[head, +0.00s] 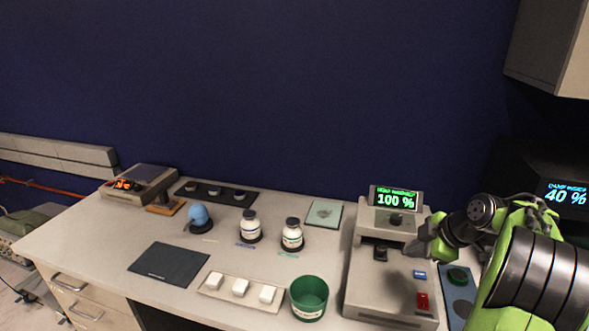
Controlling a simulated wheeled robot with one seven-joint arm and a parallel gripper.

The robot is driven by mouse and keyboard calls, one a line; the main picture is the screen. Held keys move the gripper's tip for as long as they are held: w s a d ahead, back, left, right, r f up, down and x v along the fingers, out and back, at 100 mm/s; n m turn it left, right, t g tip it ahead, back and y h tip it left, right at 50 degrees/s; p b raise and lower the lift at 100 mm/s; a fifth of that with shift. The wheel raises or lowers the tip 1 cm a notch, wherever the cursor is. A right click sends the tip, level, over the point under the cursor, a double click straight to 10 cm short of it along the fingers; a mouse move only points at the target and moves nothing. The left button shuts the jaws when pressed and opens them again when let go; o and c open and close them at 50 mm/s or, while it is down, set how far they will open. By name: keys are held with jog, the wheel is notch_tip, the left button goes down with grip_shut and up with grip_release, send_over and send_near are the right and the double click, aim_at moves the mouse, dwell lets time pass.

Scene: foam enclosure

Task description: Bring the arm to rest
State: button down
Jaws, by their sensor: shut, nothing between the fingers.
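My gripper (415,249) is at the right, at the end of my green and black arm. It is shut with nothing in it and hangs over the right part of the grey machine (365,293). I cannot tell whether its tip touches the machine. The machine has a lit green display (396,199) reading 100 %, a black knob and a red switch (422,301). My arm hides part of the bench to the right.
The bench (110,240) holds two white bottles, a blue bulb (199,215), a green cup (309,297), a tray of white blocks (212,291) and a dark mat (168,264). A dark unit (550,180) reading 40 % stands behind my arm; a cabinet (550,45) hangs above.

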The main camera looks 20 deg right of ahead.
jog(key=s+a+r+m, duration=0.2)
jog(key=a, duration=0.5)
jog(key=s+a+r+m+g+h, duration=0.1)
jog(key=a+r, duration=0.2)
jog(key=a, duration=0.5)
jog(key=s+a+r+m, duration=0.2)
jog(key=a, duration=0.5)
jog(key=s+a+f+m, duration=0.1)
jog(key=s+a+m, duration=0.2)
jog(key=s, duration=0.4)
jog(key=s+a+f+m, duration=0.2)
jog(key=s+a+m, duration=0.1)
jog(key=s, duration=0.5)
jog(key=shift+a+m+h, duration=0.3)
jog(key=shift+a+m, duration=0.1)
jog(key=shift+a, duration=0.3)
jog(key=shift+f, duration=0.1)
